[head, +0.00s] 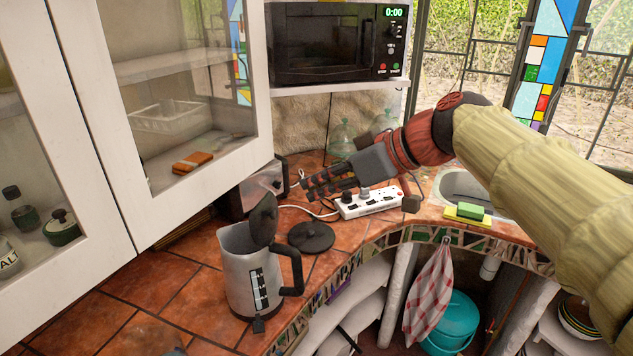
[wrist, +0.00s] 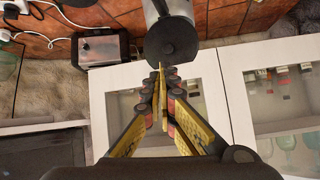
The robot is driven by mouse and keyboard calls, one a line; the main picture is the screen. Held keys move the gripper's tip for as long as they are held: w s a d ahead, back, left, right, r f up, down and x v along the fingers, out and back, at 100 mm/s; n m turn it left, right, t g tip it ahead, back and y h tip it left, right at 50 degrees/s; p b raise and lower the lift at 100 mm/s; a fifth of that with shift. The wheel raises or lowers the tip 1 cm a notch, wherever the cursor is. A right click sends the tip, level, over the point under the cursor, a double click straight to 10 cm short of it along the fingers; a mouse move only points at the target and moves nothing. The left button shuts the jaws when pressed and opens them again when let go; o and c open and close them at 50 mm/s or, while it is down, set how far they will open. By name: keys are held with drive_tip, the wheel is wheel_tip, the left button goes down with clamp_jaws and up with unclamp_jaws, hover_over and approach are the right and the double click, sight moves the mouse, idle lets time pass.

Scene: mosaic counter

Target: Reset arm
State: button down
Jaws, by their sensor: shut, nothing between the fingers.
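My gripper (head: 308,186) reaches in from the right over the counter, its fingers pointing left. It is shut and empty; in the wrist view my gripper (wrist: 163,75) shows its fingertips together. A white and grey kettle (head: 248,272) stands upright at the counter's front with its dark lid (head: 263,220) raised. My gripper is above and to the right of it, apart from it. In the wrist view the kettle's lid (wrist: 172,40) shows just beyond the fingertips.
A black kettle base (head: 311,237) lies below my gripper. A white power strip (head: 369,202) with plugs is close by, with a toaster (head: 264,184) behind. White glass-front cabinets (head: 158,230) hang at left, a microwave (head: 336,43) above. A sponge (head: 467,213) lies at right.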

drive_tip(key=s+d+f+m+g+h, duration=0.1)
drive_tip(key=s+d+f+m+h, duration=0.1)
drive_tip(key=s+d+f+m, duration=0.3)
drive_tip(key=d+f+m+h, duration=0.2)
drive_tip(key=f, duration=0.5)
drive_tip(key=s+d+f+m+h+p, duration=0.1)
drive_tip(key=s+d+f+h, duration=0.1)
drive_tip(key=s, duration=0.7)
drive_tip(key=s+d+f+m+h+p, duration=0.1)
drive_tip(key=s+d+f+m+h, duration=0.1)
drive_tip(key=s+d+f, duration=0.3)
drive_tip(key=s+d+h, duration=0.1)
drive_tip(key=s+d, duration=0.1)
drive_tip(key=s, duration=0.1)
drive_tip(key=shift+s+d+f+t, duration=0.2)
drive_tip(key=shift+s+t, duration=0.1)
drive_tip(key=shift+s, duration=0.1)
drive_tip(key=shift+a, duration=0.1)
